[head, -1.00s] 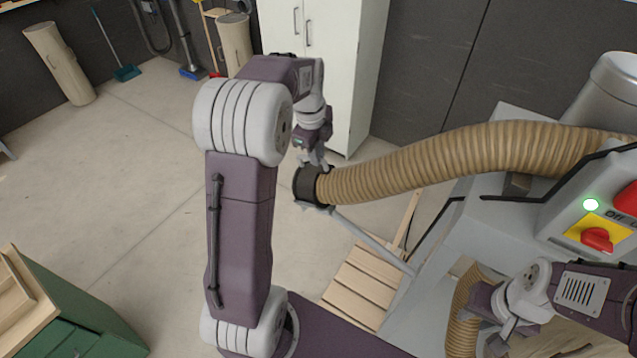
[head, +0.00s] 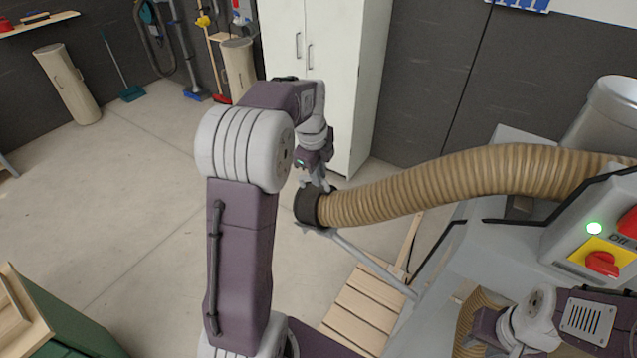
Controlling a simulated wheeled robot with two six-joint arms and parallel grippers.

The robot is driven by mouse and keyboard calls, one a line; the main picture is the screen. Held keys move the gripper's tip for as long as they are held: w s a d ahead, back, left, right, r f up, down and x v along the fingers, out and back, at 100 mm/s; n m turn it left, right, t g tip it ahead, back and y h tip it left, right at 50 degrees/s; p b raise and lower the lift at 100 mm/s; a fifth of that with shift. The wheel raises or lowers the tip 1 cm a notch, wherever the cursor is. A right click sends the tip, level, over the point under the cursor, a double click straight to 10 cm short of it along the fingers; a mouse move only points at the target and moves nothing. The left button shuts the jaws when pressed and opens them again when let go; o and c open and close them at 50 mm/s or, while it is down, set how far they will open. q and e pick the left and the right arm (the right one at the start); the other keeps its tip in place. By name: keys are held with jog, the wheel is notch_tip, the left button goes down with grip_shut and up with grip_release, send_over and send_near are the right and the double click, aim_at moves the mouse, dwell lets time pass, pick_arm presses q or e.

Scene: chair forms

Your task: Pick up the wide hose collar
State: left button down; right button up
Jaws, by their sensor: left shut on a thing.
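The wide hose collar (head: 307,206) is a dark ring on the free end of the thick tan ribbed hose (head: 420,190), near the middle of the head view. My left gripper (head: 318,184) reaches down onto the collar's upper edge and is shut on it. The fingertips are partly hidden against the collar. A grey rod with a forked end (head: 365,257) is directly below the collar; I cannot tell whether they touch. My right gripper (head: 492,346) is at the lower right, partly cut off by the frame edge, its finger opening unclear.
A second tan hose (head: 468,325) is beside my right gripper. A wooden slatted pallet (head: 360,310), white cabinet (head: 340,70) and green chest (head: 70,335) surround open floor.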

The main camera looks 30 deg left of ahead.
pick_arm(q)
jog(key=shift+d+r, duration=0.1)
jog(key=shift+r, duration=1.75)
jog(key=w+d+r, duration=0.4)
jog(key=d+r, duration=0.2)
jog(key=d, duration=0.4)
jog(key=shift+w+d+r, duration=0.25)
jog(key=shift+d+r, duration=0.1)
jog(key=shift+r, duration=0.05)
